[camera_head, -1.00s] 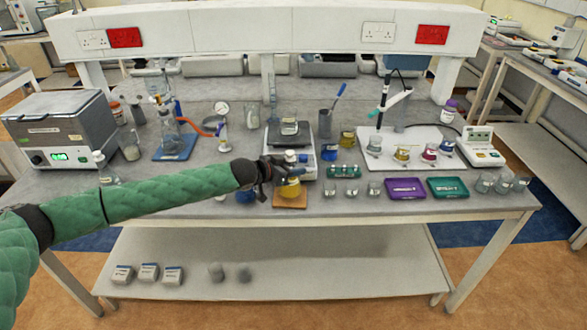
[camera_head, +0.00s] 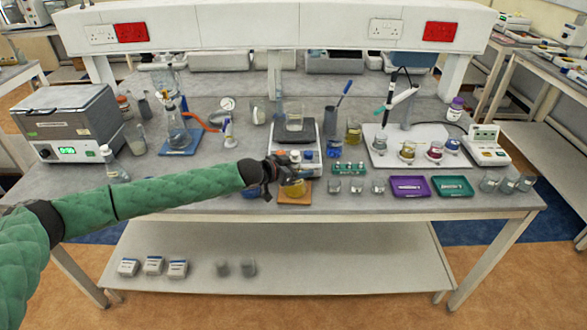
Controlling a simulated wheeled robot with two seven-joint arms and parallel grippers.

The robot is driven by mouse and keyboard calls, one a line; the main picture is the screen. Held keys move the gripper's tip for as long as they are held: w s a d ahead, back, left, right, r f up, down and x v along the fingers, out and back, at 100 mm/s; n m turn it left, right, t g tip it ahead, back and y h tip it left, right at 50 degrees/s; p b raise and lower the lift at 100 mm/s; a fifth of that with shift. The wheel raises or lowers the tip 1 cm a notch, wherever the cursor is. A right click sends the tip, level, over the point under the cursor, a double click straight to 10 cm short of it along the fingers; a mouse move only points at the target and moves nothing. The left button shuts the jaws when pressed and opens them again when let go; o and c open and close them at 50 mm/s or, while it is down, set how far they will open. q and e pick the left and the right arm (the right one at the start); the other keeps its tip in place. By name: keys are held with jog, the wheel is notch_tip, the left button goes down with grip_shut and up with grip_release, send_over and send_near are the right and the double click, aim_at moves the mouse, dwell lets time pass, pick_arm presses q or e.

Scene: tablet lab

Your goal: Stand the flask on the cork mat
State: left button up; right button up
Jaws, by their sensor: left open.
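The flask (camera_head: 295,189) holds yellow liquid and stands upright on the cork mat (camera_head: 305,199) near the front edge of the bench. My left gripper (camera_head: 290,176) is at the flask's upper part, with its jaws open around or just beside it; which of these I cannot tell. The gripper hides part of the flask's neck. My right gripper is not in view.
A balance (camera_head: 308,134) with a beaker on it stands just behind the mat. A green rack (camera_head: 349,168) and small beakers are to the right, then a purple tray (camera_head: 410,187) and a teal tray (camera_head: 452,187). A blue item (camera_head: 250,192) sits left of the mat.

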pick_arm(q)
jog(key=shift+s+a, duration=0.1)
jog(key=shift+a, duration=0.1)
jog(key=shift+s+a+r+b, duration=0.1)
jog(key=shift+s+a+b, duration=0.1)
jog(key=shift+a+b, duration=0.15)
jog(key=b+v, duration=0.3)
jog(key=v, duration=0.7)
jog(key=shift+s+a+r, duration=0.2)
jog(key=shift+s+r, duration=0.05)
jog(key=shift+r, duration=0.1)
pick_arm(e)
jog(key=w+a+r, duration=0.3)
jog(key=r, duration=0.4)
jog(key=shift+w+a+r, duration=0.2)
